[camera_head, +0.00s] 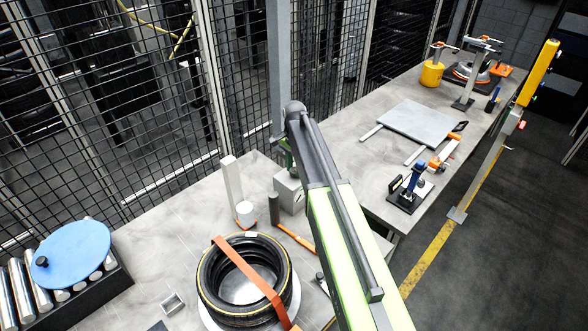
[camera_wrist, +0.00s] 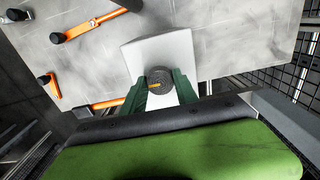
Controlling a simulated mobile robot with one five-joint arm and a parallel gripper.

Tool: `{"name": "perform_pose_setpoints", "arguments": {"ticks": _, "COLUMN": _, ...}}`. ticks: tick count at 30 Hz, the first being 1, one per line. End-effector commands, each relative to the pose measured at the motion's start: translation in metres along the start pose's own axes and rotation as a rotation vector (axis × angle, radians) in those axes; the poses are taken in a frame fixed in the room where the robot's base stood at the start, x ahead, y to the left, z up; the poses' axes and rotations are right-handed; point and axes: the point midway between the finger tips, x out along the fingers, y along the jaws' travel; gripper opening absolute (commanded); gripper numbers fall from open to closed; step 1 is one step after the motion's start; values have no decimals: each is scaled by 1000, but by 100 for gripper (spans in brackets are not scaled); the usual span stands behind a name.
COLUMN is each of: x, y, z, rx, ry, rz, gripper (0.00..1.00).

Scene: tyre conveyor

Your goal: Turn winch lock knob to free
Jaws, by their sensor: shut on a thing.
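The winch lock knob (camera_wrist: 160,74) is a round, dark, ridged knob on top of a pale grey box (camera_wrist: 187,46). An orange mark lies on the knob's lower left part in the wrist view. My gripper (camera_wrist: 161,84) has its two green fingers on either side of the knob and is shut on it. In the head view the box (camera_head: 288,196) stands on the bench behind the tyre (camera_head: 209,285).
An orange lever (camera_head: 296,238) and a dark cylinder (camera_head: 274,209) are beside the box. A pale post (camera_head: 232,184) and white cylinder (camera_head: 245,213) stand left. An orange strap (camera_head: 250,272) crosses the tyre. Wire fence (camera_head: 150,110) rises behind the bench.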

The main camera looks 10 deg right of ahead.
Motion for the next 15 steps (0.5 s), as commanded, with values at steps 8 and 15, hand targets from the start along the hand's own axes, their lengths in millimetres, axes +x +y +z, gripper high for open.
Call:
{"name": "perform_pose_setpoints", "arguments": {"ticks": 8, "x": 1, "y": 3, "z": 1, "rx": 3, "ry": -3, "rz": 7, "gripper": 0}}
{"name": "perform_pose_setpoints", "arguments": {"ticks": 15, "x": 0, "y": 2, "z": 0, "rx": 3, "ry": -2, "rz": 6, "gripper": 57}}
